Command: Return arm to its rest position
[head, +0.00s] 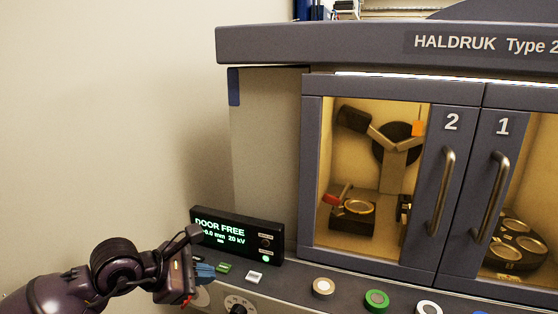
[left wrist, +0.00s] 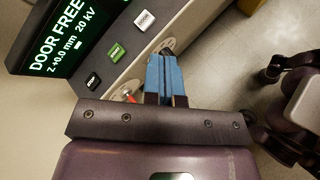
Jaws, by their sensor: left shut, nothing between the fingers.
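My left gripper (head: 205,272) is at the lower left in the head view, over the left end of the control ledge (head: 300,283). Its two blue fingers also show in the left wrist view (left wrist: 164,72), pressed together with nothing between them. They point toward a round grey part of the panel, close to the buttons; I cannot tell if they touch it. My left arm (head: 75,293) comes in from the lower left. My right gripper is in neither view.
The display (head: 235,236) reads DOOR FREE; its lamp is green. A green button (left wrist: 117,52) and a white button (left wrist: 145,19) sit beside it. Shut doors 2 (head: 440,170) and 1 (head: 493,180) front the cabinet. The left wall side is clear.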

